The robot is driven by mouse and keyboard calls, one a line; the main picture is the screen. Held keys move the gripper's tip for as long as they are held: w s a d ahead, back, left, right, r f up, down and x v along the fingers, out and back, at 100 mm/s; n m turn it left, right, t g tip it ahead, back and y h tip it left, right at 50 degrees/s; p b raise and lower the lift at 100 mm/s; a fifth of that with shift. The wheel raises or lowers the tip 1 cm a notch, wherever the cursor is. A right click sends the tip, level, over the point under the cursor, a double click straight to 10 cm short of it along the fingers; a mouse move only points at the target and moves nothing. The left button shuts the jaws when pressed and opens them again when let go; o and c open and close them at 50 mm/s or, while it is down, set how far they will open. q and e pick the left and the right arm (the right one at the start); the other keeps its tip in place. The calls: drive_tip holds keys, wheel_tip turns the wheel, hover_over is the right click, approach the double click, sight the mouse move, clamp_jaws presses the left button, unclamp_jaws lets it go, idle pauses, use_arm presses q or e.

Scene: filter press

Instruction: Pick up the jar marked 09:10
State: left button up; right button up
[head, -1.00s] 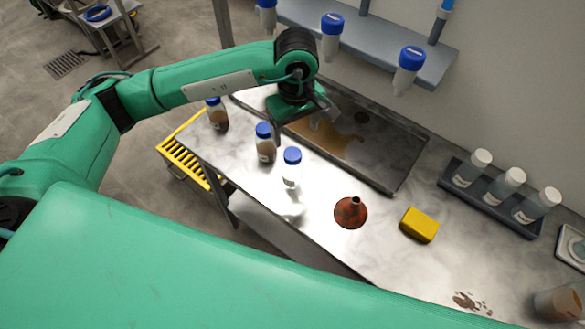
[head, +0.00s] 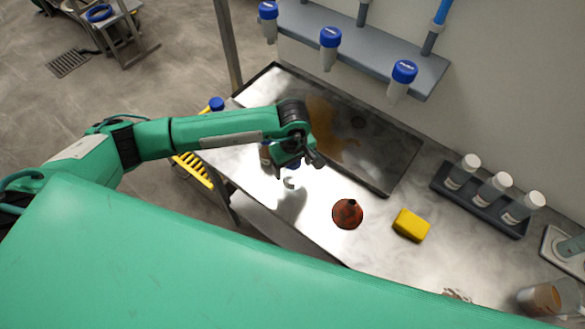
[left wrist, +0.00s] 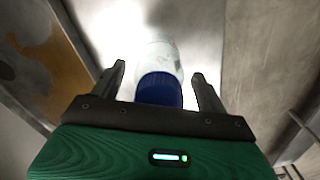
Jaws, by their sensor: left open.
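My left gripper (head: 302,160) is open above the bench, over a blue-lidded jar with a pale body (head: 289,182), which it partly hides in the head view. In the left wrist view, this jar's blue lid (left wrist: 159,90) and pale body (left wrist: 157,57) lie between the open fingers (left wrist: 158,72), with gaps at both sides. A second blue-lidded jar (head: 265,157) stands behind my arm, mostly hidden. A third jar's blue lid (head: 216,104) shows beyond the forearm. No time marks are readable. My right gripper is not in view.
A rust-coloured funnel-shaped piece (head: 347,214) and a yellow sponge (head: 411,225) lie on the bench to the right. A sunken basin (head: 385,160) lies behind. A rack (head: 479,207) of white-capped jars stands at right. A wall shelf (head: 360,50) bears blue-capped tubes.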

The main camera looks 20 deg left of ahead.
use_arm(q)
drive_tip(key=shift+f, duration=0.5)
drive_tip(key=c, duration=1.2)
drive_tip(key=shift+o, duration=0.2)
drive_tip(key=shift+r, duration=0.15)
